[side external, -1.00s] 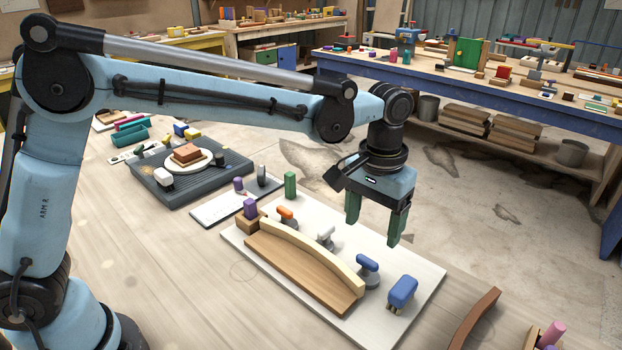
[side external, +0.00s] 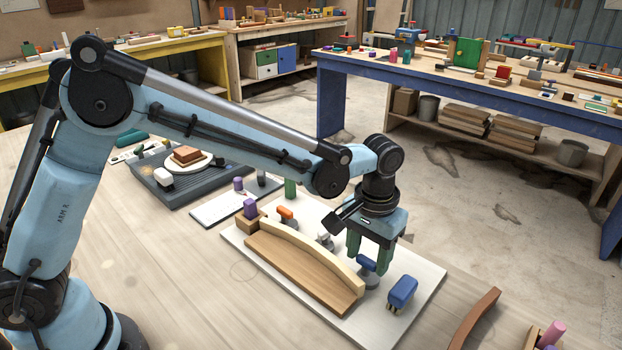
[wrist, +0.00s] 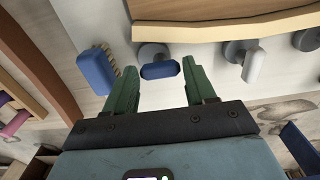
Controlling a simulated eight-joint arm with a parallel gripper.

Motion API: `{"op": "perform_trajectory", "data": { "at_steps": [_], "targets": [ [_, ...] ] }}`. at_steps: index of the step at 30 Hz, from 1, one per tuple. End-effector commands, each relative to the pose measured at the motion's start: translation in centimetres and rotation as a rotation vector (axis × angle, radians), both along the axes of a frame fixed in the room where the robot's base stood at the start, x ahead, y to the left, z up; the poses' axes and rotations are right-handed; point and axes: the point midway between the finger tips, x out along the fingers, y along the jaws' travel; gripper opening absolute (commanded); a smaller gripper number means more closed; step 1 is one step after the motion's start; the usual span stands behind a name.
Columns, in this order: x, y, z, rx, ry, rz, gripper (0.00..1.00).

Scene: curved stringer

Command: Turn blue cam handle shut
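The blue cam handle (side external: 368,264) sits on a grey round base beside the curved cream strip (side external: 325,262) on the white board (side external: 420,285). In the wrist view the blue cam handle (wrist: 160,70) lies crosswise between my fingertips, with a gap visible on each side. My gripper (side external: 367,262) is open, its green fingers down around the handle; in the wrist view my gripper (wrist: 160,82) also shows apart. Whether a finger touches the handle I cannot tell. A white cam handle (wrist: 256,66) and an orange one (side external: 287,213) stand further along the strip.
A blue brush-like block (side external: 402,291) stands on the board close to the right of my gripper. A purple peg (side external: 250,208) in a wooden block is at the strip's far end. A brown curved piece (side external: 473,320) lies off the board at the right.

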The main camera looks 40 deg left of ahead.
Motion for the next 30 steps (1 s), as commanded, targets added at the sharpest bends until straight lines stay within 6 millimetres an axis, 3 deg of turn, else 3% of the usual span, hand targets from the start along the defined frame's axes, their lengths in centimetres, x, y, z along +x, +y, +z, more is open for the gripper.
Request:
{"op": "perform_trajectory", "data": {
  "at_steps": [1, 7, 20, 30],
  "targets": [
    [0.0, 0.0, 0.01, 0.0, 0.0, 0.0, 0.47],
    [0.0, 0.0, 0.03, 0.0, 0.0, 0.0, 0.18],
    [0.01, 0.0, 0.04, 0.0, 0.0, -0.106, 0.18],
    [0.03, 0.0, 0.04, 0.0, 0.0, -0.393, 0.18]
  ]
}}
